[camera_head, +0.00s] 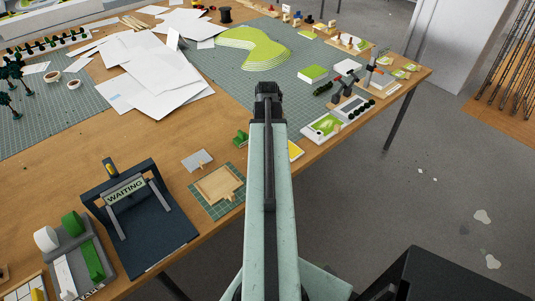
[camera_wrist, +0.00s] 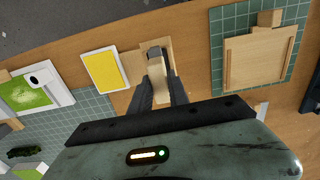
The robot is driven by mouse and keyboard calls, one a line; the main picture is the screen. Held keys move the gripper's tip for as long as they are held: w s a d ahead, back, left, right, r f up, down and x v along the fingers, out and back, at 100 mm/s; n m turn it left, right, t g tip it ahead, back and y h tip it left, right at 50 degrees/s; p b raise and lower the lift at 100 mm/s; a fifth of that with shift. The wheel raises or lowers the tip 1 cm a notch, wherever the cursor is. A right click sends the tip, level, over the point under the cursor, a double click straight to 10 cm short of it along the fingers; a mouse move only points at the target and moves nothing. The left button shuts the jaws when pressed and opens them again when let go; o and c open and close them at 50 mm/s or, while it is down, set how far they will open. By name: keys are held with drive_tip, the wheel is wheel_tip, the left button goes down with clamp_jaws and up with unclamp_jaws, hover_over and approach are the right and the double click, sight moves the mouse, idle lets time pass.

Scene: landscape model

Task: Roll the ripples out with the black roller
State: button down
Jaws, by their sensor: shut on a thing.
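In the wrist view my gripper (camera_wrist: 158,88) points away from the camera, its two dark fingers shut on a pale wooden piece (camera_wrist: 155,66) with a dark end. This may be the black roller's handle, but I cannot tell for sure. The held piece is over a pale wooden board, and I cannot tell whether it touches it. A white-edged yellow panel (camera_wrist: 106,71) lies just left of it. A white tray with a patterned green sheet (camera_wrist: 24,93) lies farther left. I cannot make out ripples. In the head view my arm hides the gripper and the held piece.
A wooden tray (camera_wrist: 258,62) on a green mat lies right of my gripper in the wrist view. In the head view, a dark stand marked WAITING (camera_head: 148,228) is at left, white papers (camera_head: 155,65) and a layered green landform (camera_head: 252,48) farther back. The table's edge runs close by.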

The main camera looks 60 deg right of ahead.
wheel_tip(320, 180, up, 4)
drive_tip(key=p, duration=0.3)
drive_tip(key=shift+f, duration=0.1)
idle(0.5)
